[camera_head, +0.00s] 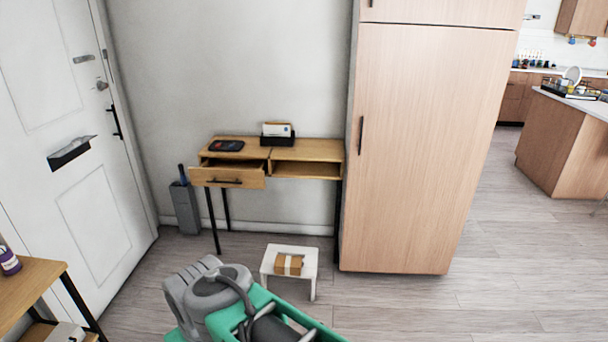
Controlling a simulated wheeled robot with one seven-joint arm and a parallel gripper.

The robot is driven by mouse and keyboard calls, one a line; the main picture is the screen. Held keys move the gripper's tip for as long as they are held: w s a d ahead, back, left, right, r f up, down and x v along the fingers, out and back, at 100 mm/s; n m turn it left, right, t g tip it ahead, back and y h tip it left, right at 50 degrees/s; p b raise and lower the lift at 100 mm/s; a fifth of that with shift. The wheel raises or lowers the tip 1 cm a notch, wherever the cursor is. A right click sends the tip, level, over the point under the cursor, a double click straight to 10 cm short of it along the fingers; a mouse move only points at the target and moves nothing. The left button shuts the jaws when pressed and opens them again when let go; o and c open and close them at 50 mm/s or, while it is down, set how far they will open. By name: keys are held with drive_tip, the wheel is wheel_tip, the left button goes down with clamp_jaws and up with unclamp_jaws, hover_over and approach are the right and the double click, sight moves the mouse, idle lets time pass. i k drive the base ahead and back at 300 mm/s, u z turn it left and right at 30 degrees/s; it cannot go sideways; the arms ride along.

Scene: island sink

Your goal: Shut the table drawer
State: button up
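A narrow wooden table (306,150) with thin black legs stands against the grey wall. Its drawer (228,176) is on the left side and is pulled out, with a dark horizontal handle on its front. The right side of the table is an open shelf space. My green and grey arm shows at the bottom centre, in front of the table and well apart from the drawer. The fingers of my gripper do not show.
A small white stool (290,253) with a box (289,264) on it stands in front of the table. A tall wooden cabinet (420,150) is close on the right. A grey bin (185,208) is at the left. Another wooden table (28,285) is at lower left. Floor is free at right.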

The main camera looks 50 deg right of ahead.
sight(218, 172)
drive_tip(key=z, duration=1)
drive_tip(key=i, duration=1.6)
drive_tip(key=u, duration=0.85)
drive_tip(key=i, duration=1.3)
drive_tip(key=u, duration=0.7)
